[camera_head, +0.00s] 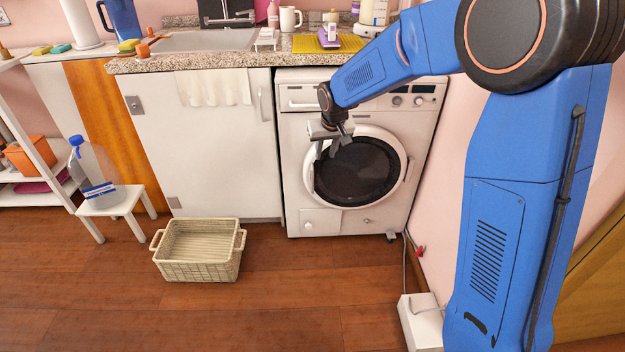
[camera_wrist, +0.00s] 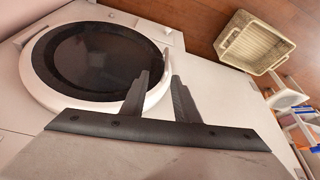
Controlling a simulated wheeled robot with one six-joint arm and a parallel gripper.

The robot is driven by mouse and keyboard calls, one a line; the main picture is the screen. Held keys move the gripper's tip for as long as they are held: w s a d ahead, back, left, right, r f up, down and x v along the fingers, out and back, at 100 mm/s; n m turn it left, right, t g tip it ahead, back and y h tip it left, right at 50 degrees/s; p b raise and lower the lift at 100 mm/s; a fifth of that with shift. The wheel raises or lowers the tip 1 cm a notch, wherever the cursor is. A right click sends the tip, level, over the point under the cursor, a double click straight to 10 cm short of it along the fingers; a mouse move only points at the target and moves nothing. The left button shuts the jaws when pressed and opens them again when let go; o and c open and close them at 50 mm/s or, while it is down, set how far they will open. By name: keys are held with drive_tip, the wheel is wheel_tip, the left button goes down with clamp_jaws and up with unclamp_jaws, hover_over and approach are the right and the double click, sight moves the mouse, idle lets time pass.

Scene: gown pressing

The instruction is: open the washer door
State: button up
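The white washer (camera_head: 292,150) stands under the counter. Its round door (camera_head: 310,178), a white ring around dark glass, looks shut; it also shows in the wrist view (camera_wrist: 43,88). A narrow white piece (camera_head: 409,170) sits at the door's right rim; I cannot tell if it is a handle or a hinge. My gripper (camera_head: 333,150) is at the upper left of the door. In the wrist view its two dark fingers (camera_wrist: 160,78) are apart with nothing held between them. One finger overlaps the door's rim; I cannot tell whether it touches.
A beige basket (camera_head: 197,272) lies on the floor at the left front of the washer. A white cabinet (camera_head: 200,150) adjoins the washer's left side. A wall is close on the right, with a white box (camera_head: 420,322) on the floor. The floor before the washer is clear.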

drive_tip(key=x, duration=0.7)
drive_tip(key=a+x, duration=0.1)
drive_tip(key=x, duration=0.6)
drive_tip(key=a+x, duration=0.1)
drive_tip(key=x, duration=0.6)
drive_tip(key=shift+w+a+r, duration=0.2)
drive_tip(key=shift+w+r, duration=0.1)
drive_tip(key=shift+w, duration=0.05)
clamp_jaws()
